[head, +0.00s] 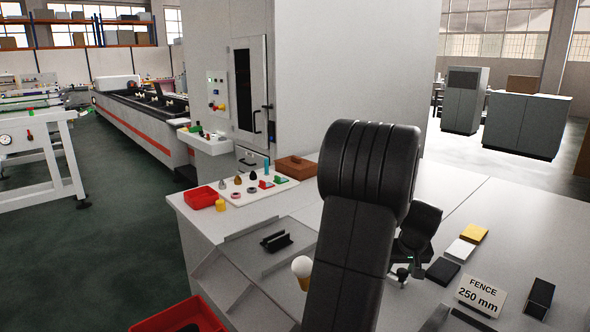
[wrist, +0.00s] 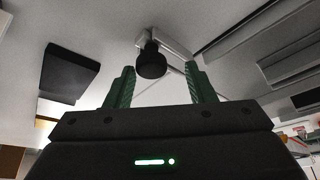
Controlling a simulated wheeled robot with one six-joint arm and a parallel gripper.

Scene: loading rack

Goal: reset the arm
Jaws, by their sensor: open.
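My gripper (wrist: 160,72) shows in the wrist view with its two green fingers spread apart. No object is clamped between them. A black round knob (wrist: 151,60) on a light metal bar (wrist: 178,45) appears beyond and between the fingertips; I cannot tell its distance. In the head view my black arm link fills the middle and hides part of the workbench. What looks like my wrist and gripper shows just to its right, low over the light grey bench (head: 475,215).
Black, white and yellow blocks (head: 473,234) and a "FENCE 250 mm" sign (head: 481,294) are on the bench at right. At left are a red tray (head: 201,197), a white board of small parts (head: 243,201), a brown box (head: 296,168) and a black slotted piece (head: 276,241).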

